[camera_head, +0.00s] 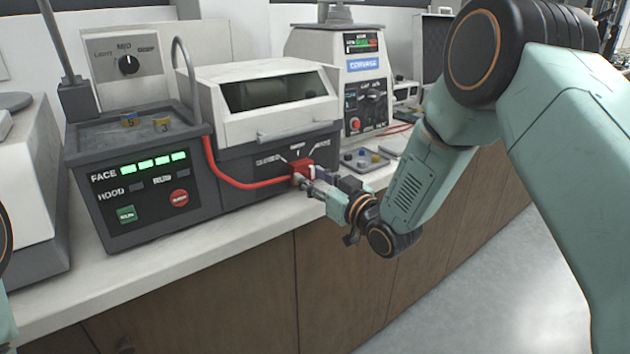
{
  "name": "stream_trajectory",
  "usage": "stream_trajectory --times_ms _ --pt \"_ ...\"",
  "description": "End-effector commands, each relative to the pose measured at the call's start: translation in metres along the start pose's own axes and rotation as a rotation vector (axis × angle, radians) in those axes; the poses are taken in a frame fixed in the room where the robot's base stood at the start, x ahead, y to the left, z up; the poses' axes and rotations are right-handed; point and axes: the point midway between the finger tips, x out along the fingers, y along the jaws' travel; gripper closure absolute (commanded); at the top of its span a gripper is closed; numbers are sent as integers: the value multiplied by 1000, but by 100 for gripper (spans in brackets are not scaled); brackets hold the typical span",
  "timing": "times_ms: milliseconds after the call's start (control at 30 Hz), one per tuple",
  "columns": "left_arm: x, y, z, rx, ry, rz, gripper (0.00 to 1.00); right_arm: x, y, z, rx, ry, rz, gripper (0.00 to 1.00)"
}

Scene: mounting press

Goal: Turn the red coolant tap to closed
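The red coolant tap (302,171) is on the front of the dark base of a hooded machine (262,100), at the end of a red hose (240,182). A label that seems to read closed is at the upper left of the tap, with another label at its upper right. My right gripper (307,181) reaches in from the right, with its fingertips at the tap. The fingers partly cover the tap, and whether they grip it is too small to tell. My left gripper is out of view; only a sliver of my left arm shows at the left edge.
A control box (140,190) with green and red buttons stands left of the tap. A second machine (345,75) with a blue label stands behind to the right. A small grey tray (352,165) with knobs lies right of the tap. The counter's front strip (200,250) is clear.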

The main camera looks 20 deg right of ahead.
Motion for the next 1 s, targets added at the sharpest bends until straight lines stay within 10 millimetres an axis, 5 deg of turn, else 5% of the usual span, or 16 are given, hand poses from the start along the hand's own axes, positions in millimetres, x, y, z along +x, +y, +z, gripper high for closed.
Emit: stream_trajectory --times_ms 233,700,1000 --pt "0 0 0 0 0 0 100 1 2 0 1 0 1 61" --pt "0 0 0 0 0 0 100 0 2 0 1 -1 0 100" --pt "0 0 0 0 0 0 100 0 2 1 -5 -2 0 100"
